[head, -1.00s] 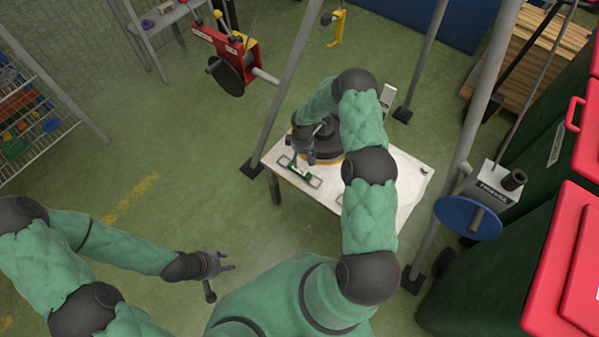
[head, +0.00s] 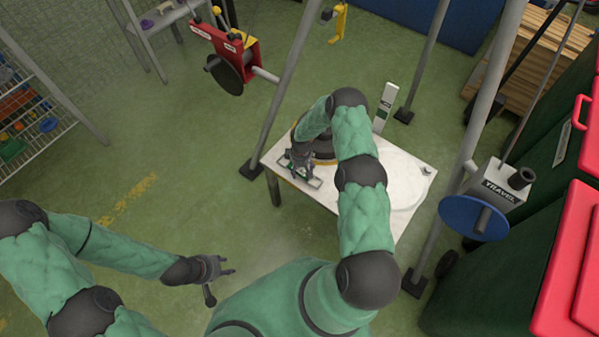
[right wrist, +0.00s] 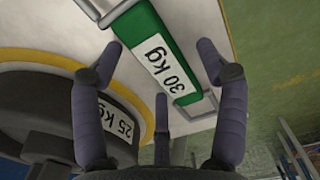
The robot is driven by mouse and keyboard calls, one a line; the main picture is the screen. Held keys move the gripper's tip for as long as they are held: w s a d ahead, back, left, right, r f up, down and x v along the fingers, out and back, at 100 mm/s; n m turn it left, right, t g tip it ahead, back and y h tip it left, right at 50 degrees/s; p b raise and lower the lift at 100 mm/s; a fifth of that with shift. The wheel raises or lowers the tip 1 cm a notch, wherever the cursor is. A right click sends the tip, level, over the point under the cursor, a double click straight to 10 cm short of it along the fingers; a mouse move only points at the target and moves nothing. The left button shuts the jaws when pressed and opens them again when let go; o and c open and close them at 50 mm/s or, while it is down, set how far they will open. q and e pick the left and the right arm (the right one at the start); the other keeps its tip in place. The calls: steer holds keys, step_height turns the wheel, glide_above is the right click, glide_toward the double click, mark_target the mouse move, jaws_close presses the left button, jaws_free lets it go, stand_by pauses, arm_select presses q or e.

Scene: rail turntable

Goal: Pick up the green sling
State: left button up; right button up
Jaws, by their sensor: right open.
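The green sling (right wrist: 164,50) carries a white "30 kg" label and lies on the white table, with metal end loops. In the head view it is mostly hidden by my right gripper (head: 302,160). In the right wrist view my right gripper (right wrist: 171,63) is open, its fingers spread to either side of the labelled part of the sling. I cannot tell whether they touch it. My left gripper (head: 222,273) is open and empty, low at the left, over the green floor and away from the table.
A dark round weight labelled "25 kg" (right wrist: 60,110) sits in a yellow ring beside the sling. The white table (head: 412,160) stands between grey frame posts. A blue wheel with a "TRAVEL" box (head: 472,218) is on the right post.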

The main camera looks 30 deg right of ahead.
mark_target(300, 169)
steer(key=c, duration=1.4)
steer(key=shift+r, duration=0.6)
steer(key=r, duration=0.1)
steer(key=r+p, duration=0.1)
steer(key=r, duration=0.1)
steer(key=shift+a+p, duration=0.25)
steer(key=shift+p, duration=0.15)
steer(key=s+a+r, duration=0.1)
steer(key=a+r, duration=0.2)
steer(key=a, duration=0.1)
steer(key=s+a+r+p, duration=0.1)
steer(key=s+a+r, duration=0.1)
steer(key=a+r, duration=0.1)
steer(key=s+a+r+p, duration=0.1)
steer(key=s+a+r, duration=0.1)
steer(key=a, duration=0.3)
steer(key=shift+s+a+r, duration=0.15)
steer(key=shift+a+r, duration=0.15)
steer(key=shift+r, duration=0.15)
